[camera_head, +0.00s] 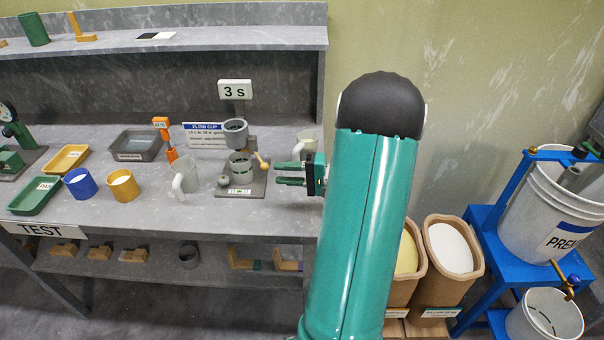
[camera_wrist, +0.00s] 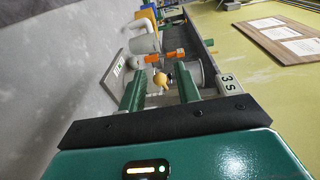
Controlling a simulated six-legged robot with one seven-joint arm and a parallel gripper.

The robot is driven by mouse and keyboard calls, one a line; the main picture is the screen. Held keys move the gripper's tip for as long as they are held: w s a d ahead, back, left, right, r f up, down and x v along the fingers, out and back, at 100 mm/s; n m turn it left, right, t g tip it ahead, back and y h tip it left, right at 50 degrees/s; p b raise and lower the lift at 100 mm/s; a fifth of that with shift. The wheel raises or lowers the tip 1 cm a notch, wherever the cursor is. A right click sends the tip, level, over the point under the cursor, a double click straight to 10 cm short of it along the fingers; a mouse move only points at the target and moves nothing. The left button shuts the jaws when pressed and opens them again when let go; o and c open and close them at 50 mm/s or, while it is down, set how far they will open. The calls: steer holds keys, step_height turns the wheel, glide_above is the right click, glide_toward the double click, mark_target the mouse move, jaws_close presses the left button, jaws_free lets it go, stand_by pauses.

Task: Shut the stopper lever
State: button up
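The stopper lever (camera_head: 262,160) is a small lever with a yellow ball knob, on the right side of the flow cup stand. In the wrist view its yellow knob (camera_wrist: 158,79) shows beyond and between my fingertips. The grey flow cup (camera_head: 236,134) is held above a second grey cup (camera_head: 240,164) on the stand's dark base (camera_head: 257,186). My gripper (camera_head: 277,173) is open and empty, just right of the lever, with its green fingers pointing left towards it. I cannot tell whether the fingers touch the lever.
An orange tool (camera_head: 165,140) stands further back. The "3 s" sign (camera_head: 235,90) rises behind the cup. The bench front (camera_head: 220,215) is clear.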

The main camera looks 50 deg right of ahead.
steer(key=s+d+f+m+t+h, duration=0.1)
steer(key=s+d+t, duration=0.1)
steer(key=d, duration=0.2)
steer(key=x, duration=0.8)
steer(key=shift+w+f, duration=0.3)
steer(key=shift+f, duration=0.1)
steer(key=c, duration=0.5)
